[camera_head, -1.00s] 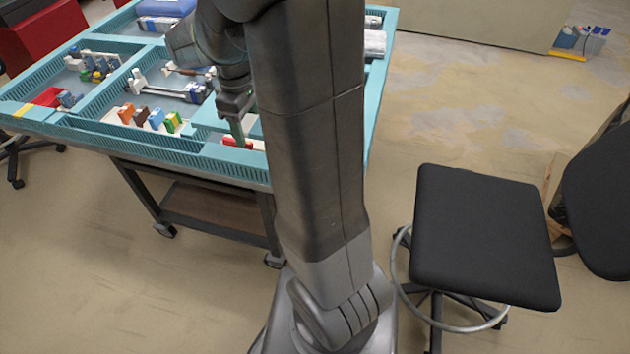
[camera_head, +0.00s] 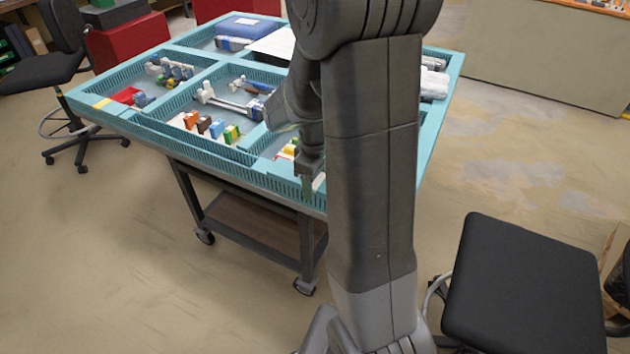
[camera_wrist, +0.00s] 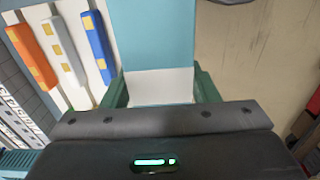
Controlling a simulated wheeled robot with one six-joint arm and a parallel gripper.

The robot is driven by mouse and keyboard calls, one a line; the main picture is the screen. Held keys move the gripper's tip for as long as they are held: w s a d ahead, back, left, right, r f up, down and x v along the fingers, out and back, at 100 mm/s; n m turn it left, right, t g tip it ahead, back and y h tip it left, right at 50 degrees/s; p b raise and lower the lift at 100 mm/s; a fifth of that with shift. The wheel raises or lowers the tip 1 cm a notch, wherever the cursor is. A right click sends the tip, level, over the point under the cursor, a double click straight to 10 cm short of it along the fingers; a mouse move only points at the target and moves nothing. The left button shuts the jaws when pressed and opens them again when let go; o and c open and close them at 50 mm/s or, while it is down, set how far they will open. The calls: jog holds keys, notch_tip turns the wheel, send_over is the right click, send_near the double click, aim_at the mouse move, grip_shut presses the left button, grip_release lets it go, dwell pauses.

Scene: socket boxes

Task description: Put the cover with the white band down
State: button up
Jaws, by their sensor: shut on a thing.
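In the wrist view my gripper (camera_wrist: 161,92) has its two green fingers on either side of a pale white surface (camera_wrist: 160,85). I take this to be the cover with the white band; its full shape and the band itself cannot be told apart. In the head view my gripper (camera_head: 311,183) hangs at the front edge of the teal tray (camera_head: 220,152), near its right front corner. The held cover is too small or hidden to make out there.
Orange (camera_wrist: 32,56), grey-white (camera_wrist: 64,50) and blue (camera_wrist: 97,46) blocks with yellow patches stand left of my gripper. A wide teal strip (camera_wrist: 153,35) lies beyond the fingers, with bare floor to its right. A black-seated stool (camera_head: 525,285) stands right of the table.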

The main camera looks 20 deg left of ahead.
jog(key=shift+f+b, duration=0.45)
jog(key=shift+f, duration=0.2)
jog(key=o, duration=1.4)
jog(key=shift+r, duration=0.1)
jog(key=shift+o, duration=0.2)
jog(key=shift+r, duration=0.1)
notch_tip(320, 180, up, 13)
jog(key=p, duration=0.1)
jog(key=shift+p, duration=0.3)
